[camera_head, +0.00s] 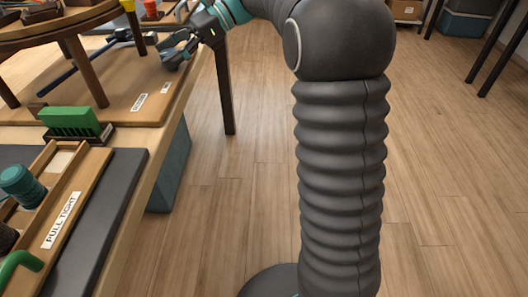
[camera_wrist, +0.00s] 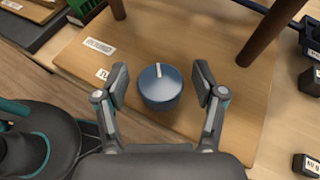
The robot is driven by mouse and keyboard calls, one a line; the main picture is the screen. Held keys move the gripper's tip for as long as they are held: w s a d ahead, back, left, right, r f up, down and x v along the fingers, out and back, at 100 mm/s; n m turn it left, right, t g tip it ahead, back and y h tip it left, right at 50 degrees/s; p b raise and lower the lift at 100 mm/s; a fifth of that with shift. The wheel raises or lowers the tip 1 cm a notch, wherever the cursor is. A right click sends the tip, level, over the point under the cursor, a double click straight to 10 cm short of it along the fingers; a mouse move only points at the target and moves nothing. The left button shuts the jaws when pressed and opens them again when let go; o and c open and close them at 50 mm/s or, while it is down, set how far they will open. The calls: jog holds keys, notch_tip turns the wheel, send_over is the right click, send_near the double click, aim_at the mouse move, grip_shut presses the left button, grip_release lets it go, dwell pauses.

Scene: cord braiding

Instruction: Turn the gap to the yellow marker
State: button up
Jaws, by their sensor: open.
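A blue-grey round knob (camera_wrist: 160,87) with a white line on its top sits on a wooden base board (camera_wrist: 225,110). In the wrist view, my gripper (camera_wrist: 163,88) is open, with one finger on each side of the knob. The fingers look slightly apart from it. In the head view, my gripper (camera_head: 172,50) is low over the right end of the board. A round wooden top on legs (camera_head: 50,33) stands at the upper left, cut by the frame. A yellow piece (camera_head: 128,5) shows at its edge. I cannot make out a gap in the top.
Dark legs rise from the board near my gripper. Dark weights (camera_wrist: 306,165) show at the right of the wrist view. Open floor lies right of the bench.

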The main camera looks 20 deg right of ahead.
jog(key=m+t, duration=0.3)
jog(key=t, duration=0.1)
jog(key=shift+s, duration=0.1)
jog(key=m+t+b, duration=0.1)
jog(key=m+t, duration=0.1)
jog(key=m+t+h, duration=0.1)
jog(key=m+t, duration=0.1)
jog(key=shift+a+f+m+t+h+b, duration=0.1)
jog(key=shift+m+t+h+b, duration=0.2)
jog(key=shift+t+b, duration=0.1)
jog(key=m+t+h, duration=0.3)
jog(key=m+t, duration=0.1)
jog(key=shift+b, duration=0.4)
jog(key=shift+s+d+r+m, duration=0.15)
jog(key=shift+d+r+m, duration=0.1)
jog(key=shift+r+m, duration=0.05)
jog(key=s+p+v, duration=0.1)
jog(key=v, duration=1.2)
jog(key=s+d+f+n+g+h, duration=0.2)
jog(key=s+f+n, duration=0.5)
jog(key=n, duration=0.4)
jog(key=s+d+f+n+g+h, duration=0.2)
jog(key=s+f+n+h, duration=0.3)
jog(key=n, duration=0.7)
jog(key=shift+s+d+f+p, duration=0.55)
jog(key=shift+s+f, duration=0.65)
jog(key=shift+f, duration=1.05)
jog(key=shift+d, duration=0.1)
